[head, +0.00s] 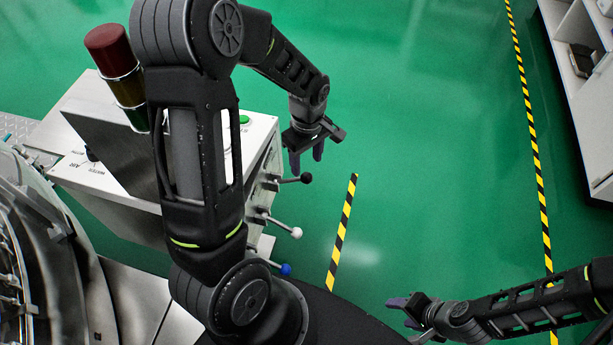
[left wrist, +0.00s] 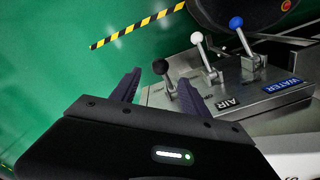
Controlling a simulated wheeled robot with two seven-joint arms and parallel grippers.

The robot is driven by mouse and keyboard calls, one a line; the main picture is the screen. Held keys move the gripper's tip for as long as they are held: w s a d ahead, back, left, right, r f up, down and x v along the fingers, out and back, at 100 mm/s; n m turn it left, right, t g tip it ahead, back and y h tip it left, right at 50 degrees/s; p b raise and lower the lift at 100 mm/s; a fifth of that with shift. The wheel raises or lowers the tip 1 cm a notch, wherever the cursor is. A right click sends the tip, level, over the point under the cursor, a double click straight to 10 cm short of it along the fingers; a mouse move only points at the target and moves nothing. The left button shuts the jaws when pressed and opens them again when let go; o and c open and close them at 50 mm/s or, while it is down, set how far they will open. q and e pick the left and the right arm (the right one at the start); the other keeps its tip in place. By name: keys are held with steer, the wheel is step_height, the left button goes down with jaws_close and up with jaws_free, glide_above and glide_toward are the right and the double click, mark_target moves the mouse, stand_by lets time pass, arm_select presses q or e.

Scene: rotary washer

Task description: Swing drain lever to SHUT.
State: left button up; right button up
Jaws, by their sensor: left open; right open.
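Three levers stick out from the side of a metal control box: a black-knobbed one (head: 306,178), a white-knobbed one (head: 296,232) and a blue-knobbed one (head: 286,269). In the left wrist view, an AIR label sits by the white lever (left wrist: 196,38) and a WATER label by the blue lever (left wrist: 236,22). The black lever (left wrist: 160,68) has no readable label in view; no DRAIN or SHUT marking shows. My left gripper (head: 305,153) is open and empty, close to the black knob, which appears between its fingers (left wrist: 157,88). My right gripper (head: 404,312) is open and empty, far from the levers.
The metal box (head: 262,135) carries a green button (head: 244,119) and a red-topped signal tower (head: 108,50). Round machinery (head: 30,250) stands at lower left. The green floor is clear between the yellow-black tape lines. A shelf (head: 575,80) stands at upper right.

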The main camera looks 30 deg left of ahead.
mark_target(306, 174)
arm_select(q)
steer(key=shift+f, duration=0.1)
steer(key=shift+s+f, duration=0.1)
steer(key=shift+f, duration=3.8)
steer(key=shift+c, duration=0.3)
jaws_close()
